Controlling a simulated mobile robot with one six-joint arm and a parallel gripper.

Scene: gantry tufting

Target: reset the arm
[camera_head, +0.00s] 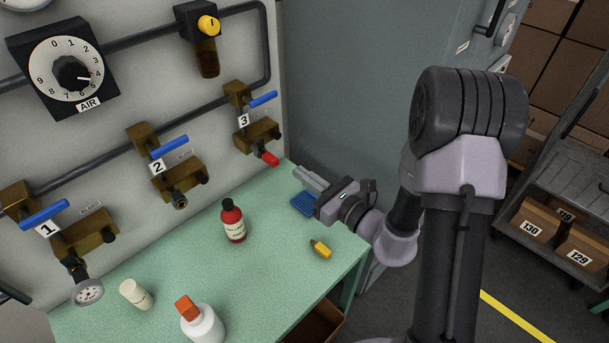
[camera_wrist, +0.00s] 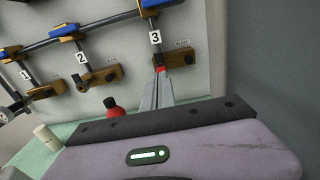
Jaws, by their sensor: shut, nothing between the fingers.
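My gripper (camera_head: 311,179) is shut and empty, held over the right end of the green bench near valve 3. Its closed fingers also show in the wrist view (camera_wrist: 160,90), pointing toward the red fitting (camera_wrist: 160,69) under valve 3. In the head view that red fitting (camera_head: 268,159) is apart from the fingertips, to their upper left. My arm reaches in from the right of the head view.
On the green bench (camera_head: 270,275) stand a dark red bottle (camera_head: 233,222), a white bottle with orange cap (camera_head: 202,323) and a cream container (camera_head: 136,294). A yellow item (camera_head: 320,248) and a blue item (camera_head: 303,204) lie near my gripper. Pipes and valves line the wall behind.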

